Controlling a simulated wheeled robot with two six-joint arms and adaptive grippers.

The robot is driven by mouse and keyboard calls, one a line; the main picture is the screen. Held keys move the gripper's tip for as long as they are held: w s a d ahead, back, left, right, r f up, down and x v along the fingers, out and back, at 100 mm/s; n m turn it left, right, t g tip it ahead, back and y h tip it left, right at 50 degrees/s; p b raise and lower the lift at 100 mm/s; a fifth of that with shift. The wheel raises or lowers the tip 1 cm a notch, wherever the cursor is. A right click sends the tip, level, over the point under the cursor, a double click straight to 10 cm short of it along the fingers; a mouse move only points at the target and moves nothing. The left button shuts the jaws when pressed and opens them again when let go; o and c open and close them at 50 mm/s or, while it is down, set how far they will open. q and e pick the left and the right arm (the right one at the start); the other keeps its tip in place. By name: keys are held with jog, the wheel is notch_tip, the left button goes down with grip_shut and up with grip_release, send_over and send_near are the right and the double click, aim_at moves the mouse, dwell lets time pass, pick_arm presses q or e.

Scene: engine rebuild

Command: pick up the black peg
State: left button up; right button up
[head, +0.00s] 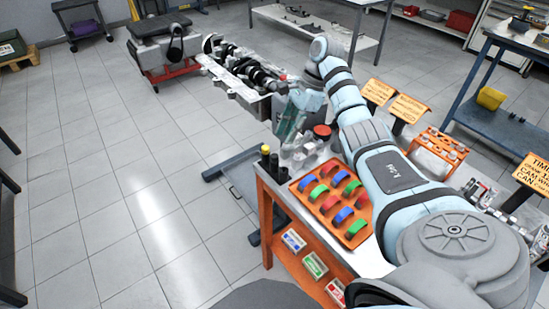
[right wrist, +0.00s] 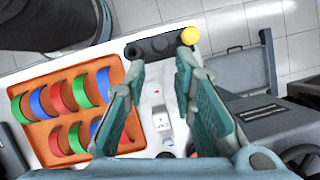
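A short row of dark pegs stands at the left corner of the workbench in the head view. One black peg (head: 274,161) is next to a yellow-topped peg (head: 265,149). In the right wrist view a black round top (right wrist: 160,44) shows between a second dark top (right wrist: 132,50) and the yellow top (right wrist: 190,35). My right gripper (head: 292,118) is open and empty, above the bench. In its wrist view the fingertips (right wrist: 160,62) are apart, with the middle black top just beyond the gap; no contact is clear. My left gripper is not in view.
An orange tray (head: 352,240) of red, green and blue curved pieces lies beside the pegs on the bench. A red-capped item (head: 322,131) and small metal parts stand behind. An engine block (head: 245,85) lies farther back. Open floor is left.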

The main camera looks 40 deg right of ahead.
aim_at(275, 155)
jog(key=shift+a+b+x, duration=0.2)
jog(key=shift+b+x, duration=0.05)
jog(key=shift+x, duration=1.65)
jog(key=shift+a+b+x, duration=0.2)
jog(key=shift+b+x, duration=0.05)
jog(key=shift+x, duration=1.7)
jog(key=shift+w+d+r, duration=0.1)
jog(key=shift+r, duration=0.05)
grip_shut()
jog(key=shift+r, duration=0.15)
